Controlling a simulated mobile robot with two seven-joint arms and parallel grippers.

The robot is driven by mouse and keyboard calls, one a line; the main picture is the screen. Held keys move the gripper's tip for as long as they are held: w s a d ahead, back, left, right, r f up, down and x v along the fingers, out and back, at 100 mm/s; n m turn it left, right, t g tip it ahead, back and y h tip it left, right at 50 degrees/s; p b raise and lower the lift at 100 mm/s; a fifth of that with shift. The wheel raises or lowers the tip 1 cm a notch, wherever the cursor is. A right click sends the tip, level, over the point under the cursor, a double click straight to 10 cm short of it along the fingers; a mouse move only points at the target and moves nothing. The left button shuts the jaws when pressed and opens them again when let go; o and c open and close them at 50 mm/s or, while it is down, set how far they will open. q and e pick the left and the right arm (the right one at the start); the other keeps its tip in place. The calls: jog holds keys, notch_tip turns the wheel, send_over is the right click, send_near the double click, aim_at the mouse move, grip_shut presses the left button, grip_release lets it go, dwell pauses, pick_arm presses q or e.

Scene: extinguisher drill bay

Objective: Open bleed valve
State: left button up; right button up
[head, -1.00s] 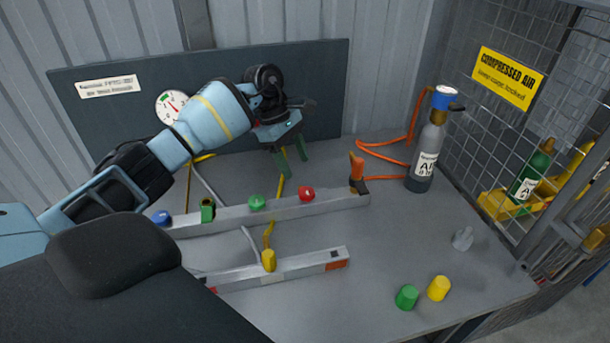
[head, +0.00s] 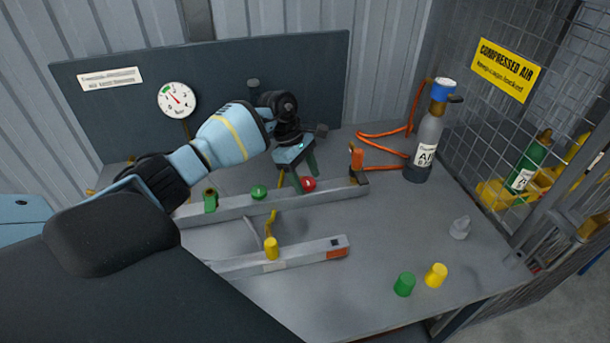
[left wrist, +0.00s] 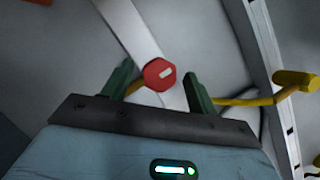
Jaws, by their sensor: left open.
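A red round knob (head: 309,184) with a pale mark sits on the rear grey rail (head: 340,193). No label shows that names it the bleed valve. My left gripper (head: 304,180) is open, its green fingers pointing down at the red knob. In the left wrist view the red knob (left wrist: 159,73) appears between the two open fingertips (left wrist: 157,71). I cannot tell whether they touch it. A pressure gauge (head: 177,98) stands at the back panel. My right gripper is not in view.
On the rear rail are a green knob (head: 258,192), a green block-shaped handle (head: 210,201) and an orange lever (head: 356,158). The front rail carries a yellow handle (head: 271,248). A grey cylinder (head: 427,140) stands at right. Green (head: 404,284) and yellow (head: 436,275) caps are near the front edge.

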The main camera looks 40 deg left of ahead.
pick_arm(q)
jog(key=c, duration=1)
